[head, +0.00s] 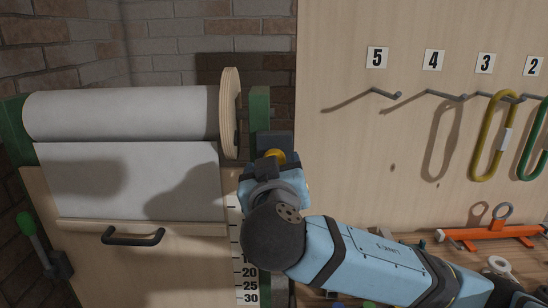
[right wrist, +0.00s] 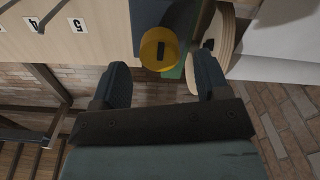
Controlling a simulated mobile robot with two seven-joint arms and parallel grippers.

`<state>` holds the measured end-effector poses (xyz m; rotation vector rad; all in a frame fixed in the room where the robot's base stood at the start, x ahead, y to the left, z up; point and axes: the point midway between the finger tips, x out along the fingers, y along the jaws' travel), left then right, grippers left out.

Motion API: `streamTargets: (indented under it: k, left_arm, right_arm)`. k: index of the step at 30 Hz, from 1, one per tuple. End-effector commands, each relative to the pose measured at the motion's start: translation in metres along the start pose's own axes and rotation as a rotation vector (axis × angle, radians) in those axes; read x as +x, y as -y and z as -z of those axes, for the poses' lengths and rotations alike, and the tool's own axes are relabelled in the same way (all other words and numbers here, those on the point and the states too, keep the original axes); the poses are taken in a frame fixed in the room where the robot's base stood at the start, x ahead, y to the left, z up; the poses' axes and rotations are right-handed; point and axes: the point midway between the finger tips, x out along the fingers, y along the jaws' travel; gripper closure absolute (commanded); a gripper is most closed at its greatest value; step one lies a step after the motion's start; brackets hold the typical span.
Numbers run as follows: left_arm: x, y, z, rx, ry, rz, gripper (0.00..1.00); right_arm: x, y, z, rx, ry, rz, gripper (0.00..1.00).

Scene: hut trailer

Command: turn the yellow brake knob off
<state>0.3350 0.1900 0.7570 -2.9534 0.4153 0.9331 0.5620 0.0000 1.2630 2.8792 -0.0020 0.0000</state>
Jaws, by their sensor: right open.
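The yellow brake knob (right wrist: 158,48) is a round disc with a short dark mark on its face, roughly upright in the right wrist view. In the head view only a small part of the knob (head: 275,154) shows past my right gripper (head: 272,166). My right gripper (right wrist: 162,64) is open, with one finger on each side of the knob in the right wrist view. A gap shows between each finger and the knob; I see no contact. The gripper looks empty. My left gripper is not in view.
A wooden disc (head: 230,113) and a white roll (head: 122,115) stand left of the knob, on a green bracket (head: 259,108). A pegboard with numbered hooks and a yellow carabiner (head: 487,137) is on the right. A black handle (head: 133,236) is at lower left.

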Motion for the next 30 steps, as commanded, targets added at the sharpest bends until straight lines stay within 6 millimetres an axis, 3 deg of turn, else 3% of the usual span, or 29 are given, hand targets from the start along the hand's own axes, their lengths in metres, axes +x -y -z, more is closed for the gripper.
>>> streamTargets:
  k: [7, 18, 19, 25, 30]
  left_arm:
    - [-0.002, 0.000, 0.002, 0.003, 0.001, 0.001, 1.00]
    - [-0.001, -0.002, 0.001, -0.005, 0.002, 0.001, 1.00]
    - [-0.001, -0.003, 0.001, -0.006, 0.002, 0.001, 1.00]
    - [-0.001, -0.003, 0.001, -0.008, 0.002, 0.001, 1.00]
    - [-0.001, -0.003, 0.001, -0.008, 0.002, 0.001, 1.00]
  right_arm:
    - [0.033, 0.000, 0.001, -0.001, -0.001, 0.000, 0.31]
    - [0.039, 0.000, 0.000, 0.001, 0.000, 0.001, 0.31]
    - [0.039, 0.000, 0.000, 0.001, 0.000, 0.001, 0.34]
    - [0.039, 0.000, 0.000, 0.001, 0.000, 0.001, 0.80]
    - [0.039, 0.000, 0.000, -0.002, 0.001, 0.001, 0.81]
